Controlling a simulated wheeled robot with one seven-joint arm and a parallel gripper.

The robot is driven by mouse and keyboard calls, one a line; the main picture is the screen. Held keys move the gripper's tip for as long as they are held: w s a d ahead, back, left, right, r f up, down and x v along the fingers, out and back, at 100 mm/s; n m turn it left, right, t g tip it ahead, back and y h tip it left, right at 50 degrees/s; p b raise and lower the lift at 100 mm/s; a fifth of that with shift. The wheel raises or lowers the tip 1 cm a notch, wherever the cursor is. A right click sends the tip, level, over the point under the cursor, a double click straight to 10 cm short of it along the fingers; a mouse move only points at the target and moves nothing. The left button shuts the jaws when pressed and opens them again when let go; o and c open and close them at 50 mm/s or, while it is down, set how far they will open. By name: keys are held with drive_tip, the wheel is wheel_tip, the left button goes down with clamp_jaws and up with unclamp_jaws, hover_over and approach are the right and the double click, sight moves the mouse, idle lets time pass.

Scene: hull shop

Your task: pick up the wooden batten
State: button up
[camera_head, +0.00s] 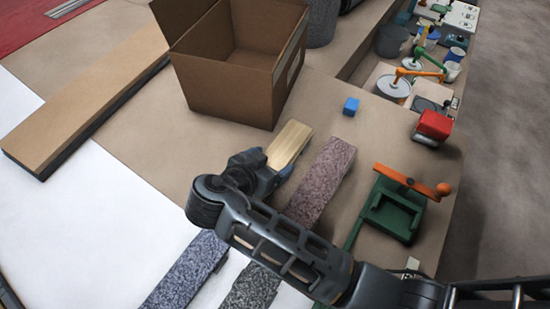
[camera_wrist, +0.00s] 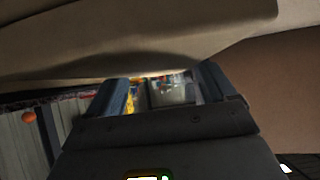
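The wooden batten (camera_head: 290,144) is a short pale-yellow bar lying on the tan bench in the head view. Its near end meets my gripper (camera_head: 272,170), and the gripper hides part of that end. I cannot tell whether they touch. In the wrist view my gripper (camera_wrist: 165,92) has its two dark fingers apart, with a gap through which distant clutter shows. No batten can be made out clearly between the fingers.
An open cardboard box (camera_head: 235,95) stands just beyond the batten. A speckled reddish strip (camera_head: 322,182) lies to its right, with a blue block (camera_head: 351,106), a red item (camera_head: 433,125) and a green tool (camera_head: 392,208) beyond. A long wooden plank (camera_head: 85,105) lies left.

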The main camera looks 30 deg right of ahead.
drive_tip(key=c, duration=0.7)
drive_tip(key=shift+c, duration=0.2)
